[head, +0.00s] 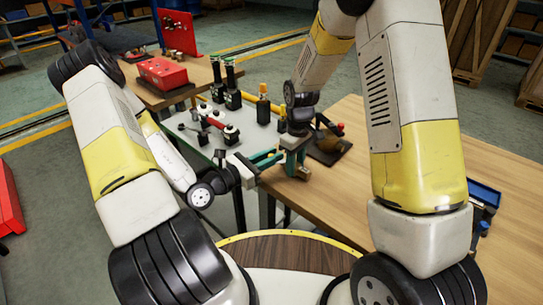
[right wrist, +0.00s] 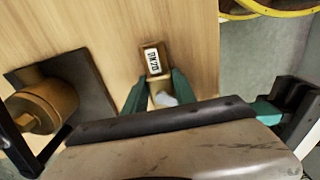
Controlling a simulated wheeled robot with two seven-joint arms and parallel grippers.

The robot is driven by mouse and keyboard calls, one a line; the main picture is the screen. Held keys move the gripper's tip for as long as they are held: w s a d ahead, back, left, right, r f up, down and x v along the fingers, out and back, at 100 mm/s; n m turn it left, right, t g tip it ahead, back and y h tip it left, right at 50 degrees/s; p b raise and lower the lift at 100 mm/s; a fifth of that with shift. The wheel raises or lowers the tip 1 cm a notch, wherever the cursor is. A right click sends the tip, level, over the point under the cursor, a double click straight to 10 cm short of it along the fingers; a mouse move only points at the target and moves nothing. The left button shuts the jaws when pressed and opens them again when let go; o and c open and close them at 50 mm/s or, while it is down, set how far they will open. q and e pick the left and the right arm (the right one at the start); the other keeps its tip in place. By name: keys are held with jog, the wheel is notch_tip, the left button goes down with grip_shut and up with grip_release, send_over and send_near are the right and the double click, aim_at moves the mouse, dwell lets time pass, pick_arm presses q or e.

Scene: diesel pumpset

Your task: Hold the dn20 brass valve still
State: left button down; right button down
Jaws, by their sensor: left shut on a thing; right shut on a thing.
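The brass valve, a small block with a white DN20 label (right wrist: 154,62), shows in the right wrist view between the teal fingertips of my right gripper (right wrist: 157,90). The right gripper is shut on it. A pale piece shows between the fingers below the label. In the head view my right gripper (head: 295,164) is at the left edge of the wooden bench, and the valve is hard to make out there. My left gripper (head: 268,158) comes in from the left, close beside the right one, and is shut. Its grip is hidden, so I cannot tell what it holds.
The wooden bench (head: 400,165) has free room at right. A grey table (head: 180,125) with dark fittings stands at left. A blue tray (head: 484,194) lies at the right.

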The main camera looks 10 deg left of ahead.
pick_arm(q)
jog(key=shift+d, duration=0.1)
jog(key=c, duration=1.3)
grip_release()
jog(key=v, duration=1.2)
jog(key=shift+r, duration=0.1)
